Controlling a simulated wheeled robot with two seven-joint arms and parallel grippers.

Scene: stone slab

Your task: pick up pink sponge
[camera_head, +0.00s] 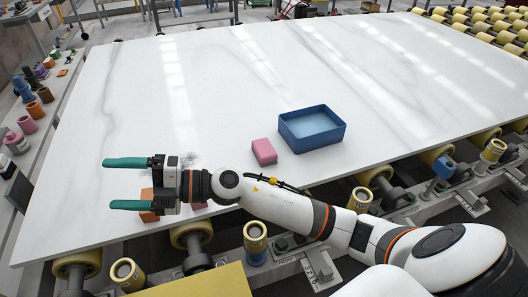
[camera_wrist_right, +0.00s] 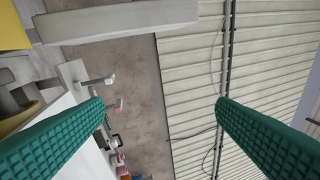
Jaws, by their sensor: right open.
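The pink sponge (camera_head: 264,152) lies on the white stone slab (camera_head: 210,110), just left of the blue tray, in the head view. My right gripper (camera_head: 107,183) reaches across from the right with green fingers pointing left. It is open, with nothing between the fingers, and is well to the left of the pink sponge. In the right wrist view the two green fingers (camera_wrist_right: 160,120) are wide apart, with only background between them; the sponge does not show there. My left gripper is not in view.
A blue tray (camera_head: 312,129) stands right of the sponge. An orange block (camera_head: 148,207) lies beside my right gripper, partly hidden by it. A pinkish thing (camera_head: 199,205) shows partly under my arm. Yellow rollers (camera_head: 375,175) line the slab's near edge. The slab's far area is clear.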

